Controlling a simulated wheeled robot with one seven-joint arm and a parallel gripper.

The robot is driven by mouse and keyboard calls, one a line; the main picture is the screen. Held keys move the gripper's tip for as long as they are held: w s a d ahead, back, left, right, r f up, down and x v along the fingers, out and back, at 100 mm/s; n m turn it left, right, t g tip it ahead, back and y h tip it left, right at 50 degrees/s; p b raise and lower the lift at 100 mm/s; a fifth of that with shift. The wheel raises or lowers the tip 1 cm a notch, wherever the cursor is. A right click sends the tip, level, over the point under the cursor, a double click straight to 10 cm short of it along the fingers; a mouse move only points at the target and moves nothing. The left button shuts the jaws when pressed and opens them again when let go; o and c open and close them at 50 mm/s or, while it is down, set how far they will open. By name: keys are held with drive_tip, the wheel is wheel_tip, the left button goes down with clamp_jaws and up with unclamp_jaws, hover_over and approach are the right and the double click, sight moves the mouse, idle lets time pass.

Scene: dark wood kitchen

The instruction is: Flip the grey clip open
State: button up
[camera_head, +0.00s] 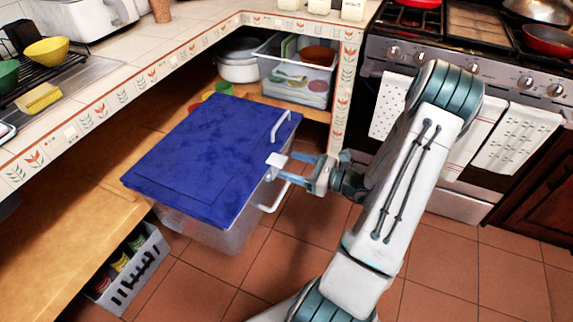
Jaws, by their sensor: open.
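A clear plastic box (205,238) with a blue lid (200,150) stands at the middle left. The lid lies flat on it. A light grey looped clip (281,124) shows at the lid's right edge near the far corner. A second light grey loop (273,200) sticks out from the box's right side, lower down. Which of them is the named clip I cannot tell. My gripper (281,168) is open at the box's right side, between the two loops. A small pale square piece shows at its fingertips. Whether the fingers touch the box or a loop is unclear.
A wooden shelf (45,240) under the tiled counter (100,75) is behind and left of the box. A grey basket (130,272) is below. The stove (470,60) is right; the tile floor is open.

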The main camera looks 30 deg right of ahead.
drive_tip(key=shift+x, duration=1.3)
drive_tip(key=c, duration=1.3)
drive_tip(key=shift+c, duration=0.4)
